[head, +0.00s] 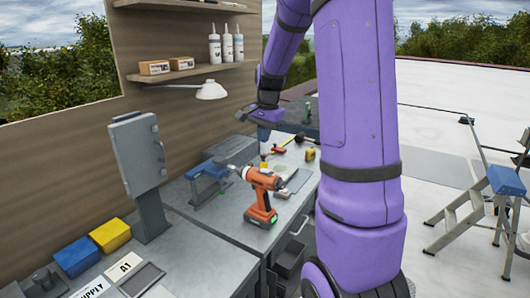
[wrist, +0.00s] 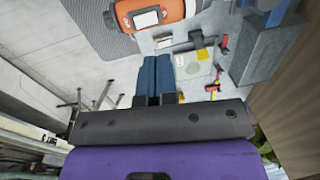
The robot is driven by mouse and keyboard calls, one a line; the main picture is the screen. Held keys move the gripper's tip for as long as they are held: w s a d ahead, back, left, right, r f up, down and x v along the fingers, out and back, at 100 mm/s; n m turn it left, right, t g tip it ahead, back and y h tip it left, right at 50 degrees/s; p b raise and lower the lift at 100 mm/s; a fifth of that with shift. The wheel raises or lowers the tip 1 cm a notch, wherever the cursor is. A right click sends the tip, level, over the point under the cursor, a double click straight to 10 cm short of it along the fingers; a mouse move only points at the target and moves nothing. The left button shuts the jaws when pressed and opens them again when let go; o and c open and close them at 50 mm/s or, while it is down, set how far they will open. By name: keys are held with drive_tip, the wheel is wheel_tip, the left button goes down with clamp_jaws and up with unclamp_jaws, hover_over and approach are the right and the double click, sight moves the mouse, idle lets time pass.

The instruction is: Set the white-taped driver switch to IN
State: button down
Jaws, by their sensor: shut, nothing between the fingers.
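An orange and dark grey power driver (head: 262,193) stands upright on the grey workbench in the head view, with a green patch at its base. It also shows at the top of the wrist view (wrist: 172,10), partly cut off, with a white patch (wrist: 146,19) on its orange body. I cannot make out the switch or its setting. My gripper (head: 264,134) hangs above the bench behind the driver in the head view. In the wrist view its two blue fingers (wrist: 157,58) are together and empty, apart from the driver.
A grey box on a post (head: 138,155) stands left of the driver, and a blue vise-like tool (head: 208,175) is beside it. Blue (head: 76,257) and yellow (head: 110,235) bins sit at the left. A lamp (head: 211,90) hangs under the shelf. Small tools lie farther back.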

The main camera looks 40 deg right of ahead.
drive_tip(key=shift+w+r, duration=0.15)
drive_tip(key=shift+r, duration=0.9)
drive_tip(key=shift+w+r, duration=0.1)
drive_tip(key=shift+r, duration=0.95)
drive_tip(key=s+a+r+n+t, duration=0.1)
drive_tip(key=s+a+r+n, duration=0.35)
drive_tip(key=a, duration=0.35)
drive_tip(key=s+a+r+n+t, duration=0.1)
drive_tip(key=s+a+r+n, duration=0.25)
drive_tip(key=s+a, duration=0.35)
drive_tip(key=s+a+n+t, duration=0.1)
drive_tip(key=s+a+n, duration=0.6)
drive_tip(key=s, duration=0.5)
drive_tip(key=shift+s+a+f+t, duration=0.15)
drive_tip(key=shift+a+f+t, duration=0.2)
drive_tip(key=shift+a, duration=0.8)
